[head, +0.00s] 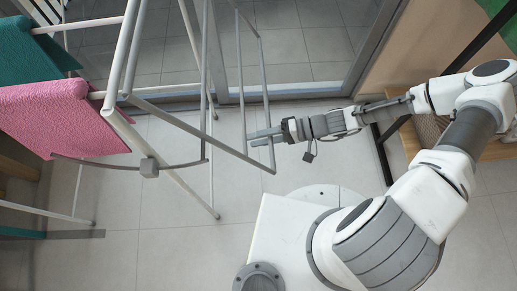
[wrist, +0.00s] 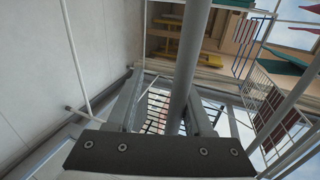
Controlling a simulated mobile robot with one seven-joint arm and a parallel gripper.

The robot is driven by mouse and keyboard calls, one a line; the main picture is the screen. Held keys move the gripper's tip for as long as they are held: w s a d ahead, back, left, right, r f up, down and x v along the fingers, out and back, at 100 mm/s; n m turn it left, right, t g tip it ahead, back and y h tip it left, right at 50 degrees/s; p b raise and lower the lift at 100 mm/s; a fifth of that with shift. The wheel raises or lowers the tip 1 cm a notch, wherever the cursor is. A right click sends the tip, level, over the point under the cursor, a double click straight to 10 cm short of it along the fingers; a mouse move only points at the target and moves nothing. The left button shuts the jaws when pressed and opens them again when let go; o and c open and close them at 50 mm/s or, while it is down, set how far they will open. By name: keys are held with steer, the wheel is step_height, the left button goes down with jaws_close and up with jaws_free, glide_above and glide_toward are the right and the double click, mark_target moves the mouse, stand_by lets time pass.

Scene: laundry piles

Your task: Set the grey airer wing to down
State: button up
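The grey airer wing (head: 190,129) is a thin-tubed frame in the head view. It reaches out to the right from the airer's pale frame (head: 125,50), and its outer bar (head: 267,105) runs from front to back. I cannot tell its exact tilt from above. My gripper (head: 262,136) is at this outer bar, near its front corner. In the wrist view, a grey bar (wrist: 192,60) passes between the two fingers of my gripper (wrist: 163,110), with gaps showing on both sides. The gripper looks open around the bar, not clamped.
A pink towel (head: 60,115) and a teal towel (head: 28,55) hang on the airer's left. A glazed door frame (head: 295,90) stands behind. A wooden shelf unit (head: 490,150) is at the right, behind my arm.

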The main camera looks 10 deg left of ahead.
steer(key=shift+d, duration=0.1)
stand_by(0.4)
steer(key=p+v, duration=0.3)
steer(key=v, duration=1.6)
steer(key=shift+w+d, duration=0.2)
steer(key=shift+d, duration=0.2)
stand_by(0.7)
steer(key=shift+r, duration=0.1)
stand_by(0.5)
